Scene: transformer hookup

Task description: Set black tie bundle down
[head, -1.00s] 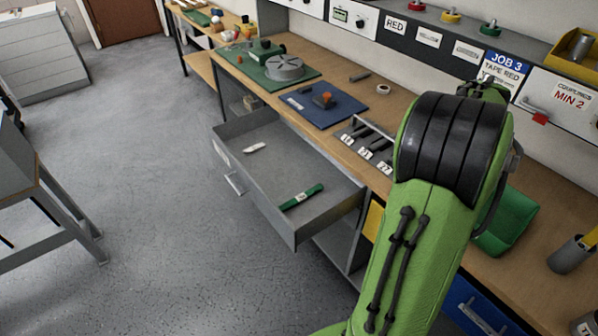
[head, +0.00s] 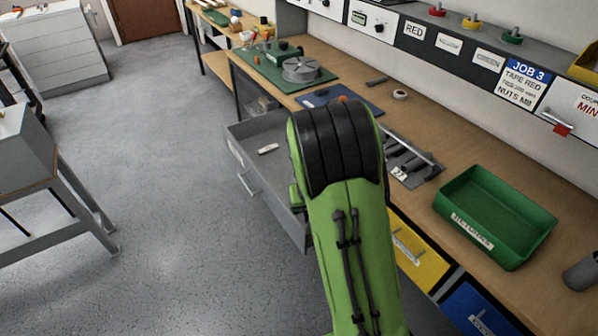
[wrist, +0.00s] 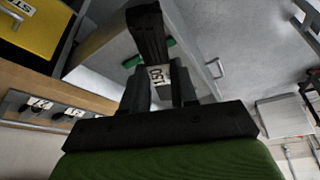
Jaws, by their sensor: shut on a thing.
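The black tie bundle (wrist: 147,35) shows in the wrist view, a dark strip with a white label reading 150 near my fingers. My gripper (wrist: 160,90) is shut on it, with the bundle pointing out beyond the fingertips. The open grey drawer (head: 240,153) is behind the bundle in the wrist view, below my gripper. A green bundle (wrist: 131,61) in the drawer is partly hidden behind the black one. In the head view my green arm hides my gripper, the held bundle and part of the drawer.
A pale piece (head: 268,149) lies in the drawer's far part. On the bench are a dark slotted rack (head: 426,172) with number labels, a blue mat (head: 345,97), a tape roll (head: 400,95) and an empty green tray (head: 497,215). A yellow drawer front (head: 420,252) is below the bench.

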